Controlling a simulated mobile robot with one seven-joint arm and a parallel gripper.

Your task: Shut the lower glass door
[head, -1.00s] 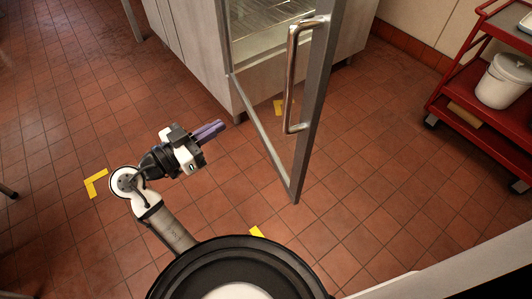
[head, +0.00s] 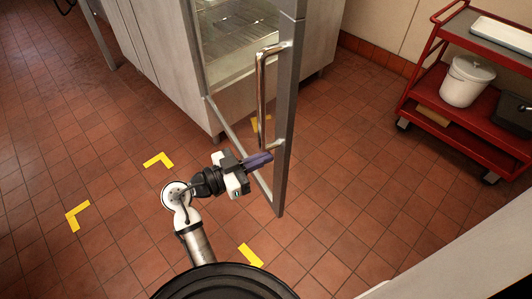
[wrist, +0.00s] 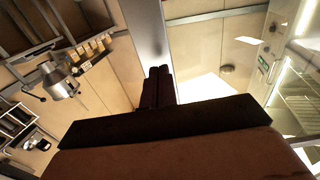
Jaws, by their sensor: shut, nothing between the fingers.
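The lower glass door (head: 282,110) stands open in the head view, swung out from the pale cabinet, with a metal frame and a long upright chrome handle (head: 262,95). My gripper (head: 268,158) is shut and empty, its purple fingers together, overlapping the lower part of the door near the handle's lower end. I cannot tell whether the fingertips touch the door. In the wrist view the shut fingers (wrist: 158,85) point along a pale upright bar, with glass to its right.
The cabinet (head: 180,60) with wire racks inside stands behind the door. A red cart (head: 435,115) with a white bucket (head: 467,80) stands at the right. Yellow corner marks (head: 78,215) lie on the tiled floor, which is mostly clear.

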